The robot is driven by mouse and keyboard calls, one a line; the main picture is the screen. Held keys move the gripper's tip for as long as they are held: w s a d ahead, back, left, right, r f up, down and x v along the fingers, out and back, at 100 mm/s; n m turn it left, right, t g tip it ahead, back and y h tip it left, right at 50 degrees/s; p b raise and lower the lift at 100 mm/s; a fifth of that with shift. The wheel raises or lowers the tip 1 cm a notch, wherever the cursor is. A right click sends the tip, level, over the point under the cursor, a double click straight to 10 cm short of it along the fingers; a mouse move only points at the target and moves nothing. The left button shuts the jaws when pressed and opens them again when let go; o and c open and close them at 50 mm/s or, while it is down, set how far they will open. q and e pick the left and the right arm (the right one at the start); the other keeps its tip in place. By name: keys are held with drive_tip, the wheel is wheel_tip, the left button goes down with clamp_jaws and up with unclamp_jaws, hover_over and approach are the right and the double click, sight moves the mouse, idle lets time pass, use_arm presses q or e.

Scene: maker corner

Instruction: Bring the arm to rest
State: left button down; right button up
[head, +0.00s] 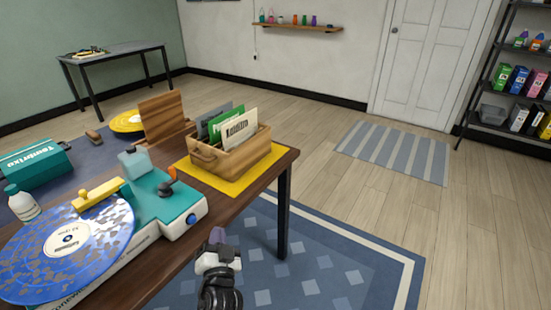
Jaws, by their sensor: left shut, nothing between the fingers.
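My left gripper (217,236) shows at the bottom middle of the head view, at the end of a dark arm link that comes up from the lower edge. Its fingers are shut with nothing held between them. It is in front of the wooden table (258,181), beside the table's right front edge and over the blue rug (318,268). It appears apart from the table. My right gripper is not in view.
On the table are a turntable with a blue record (35,265), a white bottle (22,203), a teal box (35,167) and a wooden crate of records (232,155) on a yellow mat (193,173). Floor to the right is clear. Shelves (497,80) stand far right.

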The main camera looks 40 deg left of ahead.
use_arm(q)
drive_tip(key=s+d+f+m+g+h+p, duration=0.2)
drive_tip(key=s+d+f+g+h+p, duration=0.15)
drive_tip(key=s+d+h+p, duration=0.55)
drive_tip(key=s+d+f+m+g+h+p, duration=0.2)
drive_tip(key=s+d+g+h+p, duration=0.4)
drive_tip(key=s+d, duration=0.45)
drive_tip(key=w+p+v, duration=0.2)
drive_tip(key=p+v, duration=1)
drive_tip(key=w+r+p+v, duration=0.1)
drive_tip(key=w+p+v, duration=0.2)
drive_tip(key=p+v, duration=0.9)
drive_tip(key=w+r+p+v, duration=0.1)
drive_tip(key=w+p+v, duration=0.2)
drive_tip(key=p+v, duration=0.9)
drive_tip(key=shift+a+r+m+p, duration=0.15)
drive_tip(key=shift+a+m+p, duration=0.15)
drive_tip(key=shift+p, duration=0.65)
drive_tip(key=shift+t, duration=0.25)
